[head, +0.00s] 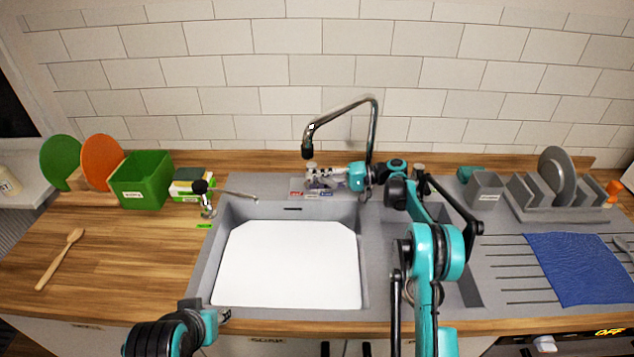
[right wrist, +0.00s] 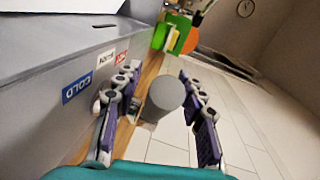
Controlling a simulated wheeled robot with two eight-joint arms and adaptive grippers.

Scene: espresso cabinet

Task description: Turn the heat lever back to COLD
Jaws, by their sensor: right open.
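The heat labels sit on the rim behind the sink: red HOT, white WARM and blue COLD (head: 326,194). In the right wrist view, the COLD label (right wrist: 77,88) is nearest and the red label (right wrist: 122,56) farther off. A grey round knob (right wrist: 165,92), seemingly the heat lever's, shows between the fingers of my right gripper (right wrist: 159,80). The gripper is open, and I cannot tell if it touches the knob. In the head view my right gripper (head: 325,178) is at the labels, partly hiding the lever. My left gripper (head: 218,315) is low at the front left; its fingers are unclear.
The tall curved tap (head: 372,130) rises beside my right gripper. The sink (head: 215,240) has a white bottom. A soap dispenser (head: 207,200), sponges (head: 190,190) and a green box (head: 142,182) stand left. A dish rack (head: 545,205) and blue cloth (head: 575,268) are right.

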